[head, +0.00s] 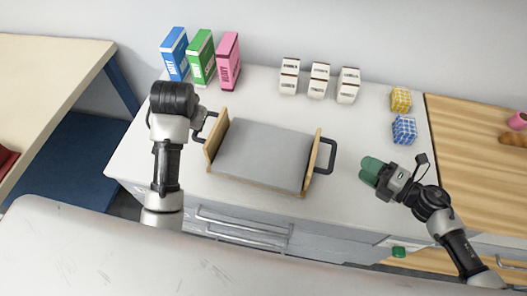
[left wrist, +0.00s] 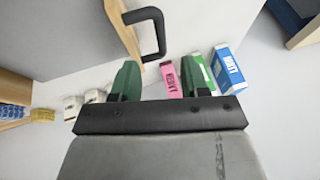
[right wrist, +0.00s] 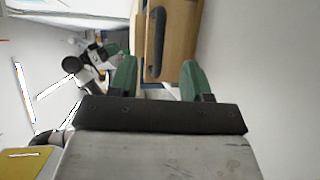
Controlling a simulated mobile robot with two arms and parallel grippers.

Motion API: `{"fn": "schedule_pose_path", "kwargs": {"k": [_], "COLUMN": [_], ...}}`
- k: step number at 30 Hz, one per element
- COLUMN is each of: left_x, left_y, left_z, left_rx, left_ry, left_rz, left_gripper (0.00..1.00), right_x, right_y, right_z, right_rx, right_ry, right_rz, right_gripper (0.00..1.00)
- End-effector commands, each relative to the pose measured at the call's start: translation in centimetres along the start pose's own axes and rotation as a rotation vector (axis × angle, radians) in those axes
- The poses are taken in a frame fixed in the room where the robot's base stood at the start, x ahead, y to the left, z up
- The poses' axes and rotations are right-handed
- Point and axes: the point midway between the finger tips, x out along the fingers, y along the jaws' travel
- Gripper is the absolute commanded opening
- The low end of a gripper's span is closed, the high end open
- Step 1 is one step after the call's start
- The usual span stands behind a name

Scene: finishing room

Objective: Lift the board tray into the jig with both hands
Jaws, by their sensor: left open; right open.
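The board tray (head: 265,155) lies on the white counter, with a grey flat middle, wooden end walls and a dark handle at each end. My left gripper (left wrist: 157,75) is open near the left handle (head: 203,124); in the head view my arm hides its fingers. In the left wrist view this handle (left wrist: 157,35) shows ahead of the open fingers, not clearly between them. My right gripper (head: 371,170) is open and empty, apart from the right handle (head: 331,156) and to its right. The right wrist view shows that handle (right wrist: 154,45) beyond the fingertips. I cannot make out a jig.
Blue (head: 174,53), green (head: 201,56) and pink (head: 228,61) boxes stand at the back left. Several white boxes (head: 319,80) stand behind the tray. Yellow (head: 400,99) and blue (head: 404,130) patterned blocks are at the right. A wooden surface (head: 465,150) adjoins the counter.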

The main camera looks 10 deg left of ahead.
Motion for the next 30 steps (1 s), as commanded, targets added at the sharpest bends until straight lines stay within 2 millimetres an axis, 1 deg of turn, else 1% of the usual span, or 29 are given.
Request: {"fn": "schedule_pose_path", "kwargs": {"k": [5,8,15,21,25,30], "left_x": [0.9,2.3,6.7,9.5,10.5,10.8], "left_y": [0.0,0.1,0.0,0.0,0.0,0.0], "left_z": [0.1,0.1,0.1,0.0,0.1,0.0], "left_rx": [0.0,0.001,0.0,0.0,0.0,0.0], "left_ry": [-0.003,-0.004,-0.004,-0.002,-0.001,0.001], "left_rz": [0.001,0.001,0.001,0.001,0.001,0.0], "left_gripper": [0.45,0.45,0.45,0.45,0.45,0.45], "right_x": [0.9,2.4,6.8,9.6,10.5,10.8], "right_y": [0.1,0.1,0.1,0.1,0.1,0.1], "right_z": [0.0,0.0,0.0,0.0,0.0,0.0], "right_rx": [0.002,0.002,0.004,0.003,0.003,0.002], "right_ry": [-0.001,-0.002,-0.002,-0.002,-0.002,-0.002], "right_rz": [0.003,0.005,0.005,0.003,0.003,0.001], "right_gripper": [0.48,0.48,0.48,0.48,0.48,0.48]}}
